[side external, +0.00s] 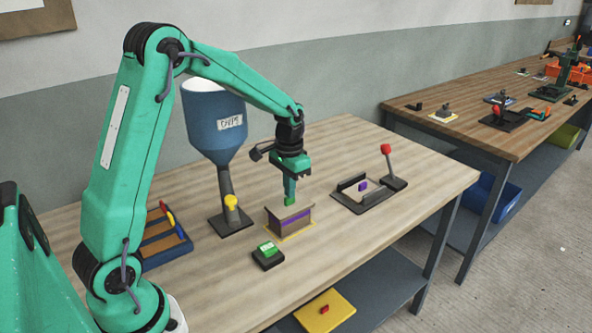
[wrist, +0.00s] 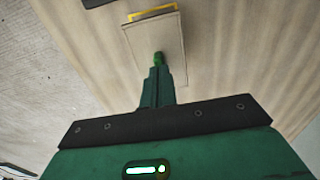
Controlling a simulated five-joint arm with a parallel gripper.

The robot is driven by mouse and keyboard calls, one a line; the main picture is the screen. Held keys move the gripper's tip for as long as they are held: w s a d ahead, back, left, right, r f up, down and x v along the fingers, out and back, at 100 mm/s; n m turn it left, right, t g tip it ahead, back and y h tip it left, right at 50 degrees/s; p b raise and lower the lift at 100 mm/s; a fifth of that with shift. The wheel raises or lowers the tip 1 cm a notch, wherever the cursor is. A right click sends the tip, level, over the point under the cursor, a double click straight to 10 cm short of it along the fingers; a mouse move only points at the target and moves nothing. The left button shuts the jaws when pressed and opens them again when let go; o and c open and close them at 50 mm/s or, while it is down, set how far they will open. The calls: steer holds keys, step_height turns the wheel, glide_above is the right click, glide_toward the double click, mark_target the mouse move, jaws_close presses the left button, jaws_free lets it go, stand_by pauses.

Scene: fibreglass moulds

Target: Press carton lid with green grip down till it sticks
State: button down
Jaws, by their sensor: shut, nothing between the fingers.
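A blue hopper (side external: 213,125) on a post stands behind left. A framed fixture with a red-knobbed lever (side external: 386,150) is to the right. A black-and-green box (side external: 268,254) sits in front, and a blue compartment tray (side external: 165,250) at left.

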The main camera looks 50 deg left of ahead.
mark_target(289, 207)
steer(key=shift+r, duration=3.45)
steer(key=shift+r, duration=0.1)
steer(key=s+d+r+t, duration=0.2)
steer(key=s+d, duration=0.1)
steer(key=s, duration=0.4)
steer(key=s+d+r+t, duration=0.1)
steer(key=s+d+r, duration=0.2)
steer(key=s, duration=0.4)
steer(key=s+d+r+t, duration=0.2)
steer(key=s+d, duration=0.2)
steer(key=s, duration=0.3)
steer(key=shift+s+d+r+t, duration=0.15)
steer(key=shift+d+r+t, duration=0.05)
steer(key=shift+r+t, duration=0.15)
